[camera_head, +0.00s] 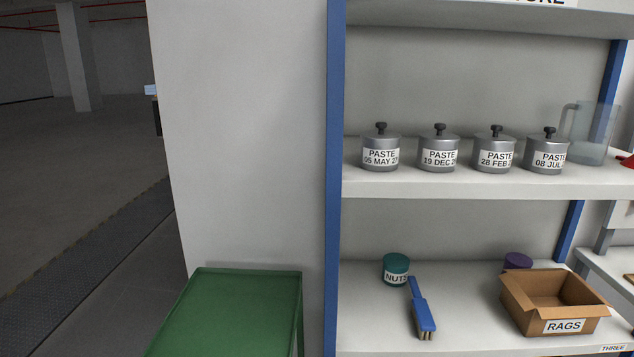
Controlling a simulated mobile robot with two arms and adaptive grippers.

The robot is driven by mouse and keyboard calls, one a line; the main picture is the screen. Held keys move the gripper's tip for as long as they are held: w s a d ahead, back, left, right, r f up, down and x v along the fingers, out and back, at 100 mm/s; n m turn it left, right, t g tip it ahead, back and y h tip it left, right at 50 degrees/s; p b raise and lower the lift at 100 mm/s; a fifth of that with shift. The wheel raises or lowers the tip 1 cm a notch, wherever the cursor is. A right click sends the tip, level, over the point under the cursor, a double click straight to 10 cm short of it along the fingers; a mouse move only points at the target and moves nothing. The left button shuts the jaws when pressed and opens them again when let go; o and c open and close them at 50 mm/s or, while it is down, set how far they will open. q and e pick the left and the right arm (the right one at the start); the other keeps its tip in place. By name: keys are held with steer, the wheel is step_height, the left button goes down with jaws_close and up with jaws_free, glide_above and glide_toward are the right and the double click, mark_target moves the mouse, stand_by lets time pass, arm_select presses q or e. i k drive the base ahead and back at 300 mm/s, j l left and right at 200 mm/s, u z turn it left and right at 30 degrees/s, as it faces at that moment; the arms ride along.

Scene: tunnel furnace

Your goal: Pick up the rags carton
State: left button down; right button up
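The rags carton (519,307) is an open brown cardboard box with a white label reading RAGS on its front. It stands on the lower shelf (465,338) at the right, near the shelf's front edge. Its flaps are folded outward and the part of its inside that shows looks empty. Neither of my grippers is in the head view.
A blue brush (422,312) and a teal NUTS tub (396,269) are left of the carton. A purple tub (518,261) is behind it. Several paste pots (438,153) and a clear jug (594,135) stand above. A green table (230,310) is left.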

mark_target(549, 301)
steer(key=z, duration=1.35)
steer(key=l, duration=0.4)
steer(key=i+l, duration=0.1)
steer(key=l, duration=0.35)
